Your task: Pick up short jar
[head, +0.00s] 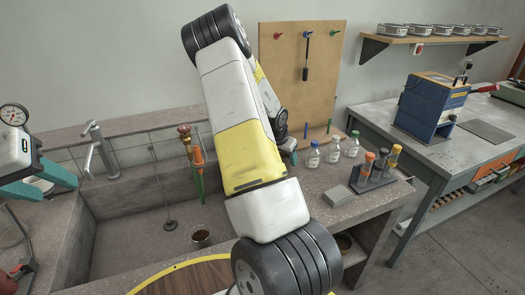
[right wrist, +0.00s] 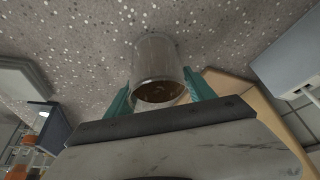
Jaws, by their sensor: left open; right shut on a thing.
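A short clear jar (right wrist: 156,58) with brown contents shows in the right wrist view, between the teal fingers of my right gripper (right wrist: 159,92). The gripper is shut on it. Speckled bench surface fills the view behind the jar; I cannot tell whether the jar touches it. In the head view my right arm hides this jar and most of the right gripper. My left gripper (head: 52,186) is open and empty at the left edge, above the sink's left side.
A pegboard (head: 295,75) stands behind.

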